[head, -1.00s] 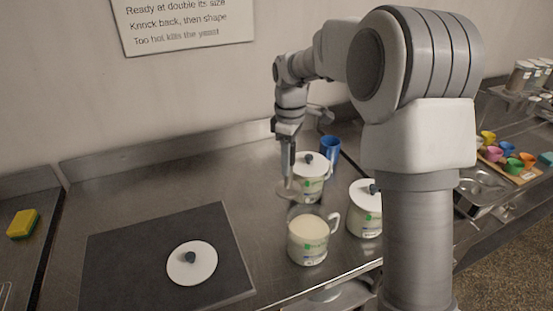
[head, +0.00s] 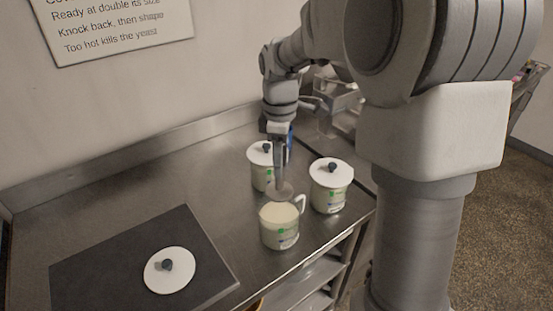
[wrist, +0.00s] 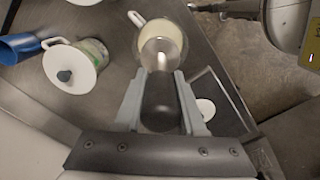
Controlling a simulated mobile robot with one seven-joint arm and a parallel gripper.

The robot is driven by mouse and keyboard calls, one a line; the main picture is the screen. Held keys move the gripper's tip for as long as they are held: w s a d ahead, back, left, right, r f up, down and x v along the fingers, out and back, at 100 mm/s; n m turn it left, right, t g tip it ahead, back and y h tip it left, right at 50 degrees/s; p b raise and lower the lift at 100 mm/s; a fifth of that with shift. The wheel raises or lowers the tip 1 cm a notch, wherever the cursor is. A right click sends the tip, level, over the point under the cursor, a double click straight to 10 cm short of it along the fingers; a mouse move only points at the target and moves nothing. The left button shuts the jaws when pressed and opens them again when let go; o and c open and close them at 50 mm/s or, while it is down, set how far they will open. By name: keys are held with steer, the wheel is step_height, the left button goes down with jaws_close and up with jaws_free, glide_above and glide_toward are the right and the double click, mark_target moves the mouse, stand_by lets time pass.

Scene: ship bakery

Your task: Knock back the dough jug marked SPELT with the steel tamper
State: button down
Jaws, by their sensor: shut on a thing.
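My gripper (head: 278,136) is shut on the steel tamper (head: 281,190), seen in the wrist view by its dark handle (wrist: 160,100) between the fingers. The tamper hangs upright with its round steel foot over the back part of the open jug (head: 279,232). Pale dough shows in that jug, which also shows in the wrist view (wrist: 178,38). I cannot tell whether the foot touches the dough. The jug's label is too small to read, so I cannot confirm SPELT. Its likely lid, white with a dark knob (head: 169,271), lies on a dark mat (head: 95,262).
Two lidded jugs stand close by, one behind (head: 262,175) and one to the right (head: 330,190). A blue cup (wrist: 18,48) is beside the back jug. The counter (head: 125,185) is clear behind the mat. Its front edge lies close to the open jug.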

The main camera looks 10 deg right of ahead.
mark_target(279, 183)
steer(key=shift+f+b, duration=1.55)
steer(key=shift+f, duration=0.4)
steer(key=shift+f+b, duration=0.9)
steer(key=shift+f, duration=0.7)
steer(key=shift+f+b, duration=1.8)
steer(key=shift+f, duration=1)
steer(key=shift+r, duration=0.15)
steer(key=shift+r+p, duration=4.55)
steer(key=shift+r, duration=0.9)
steer(key=shift+s+f, duration=0.1)
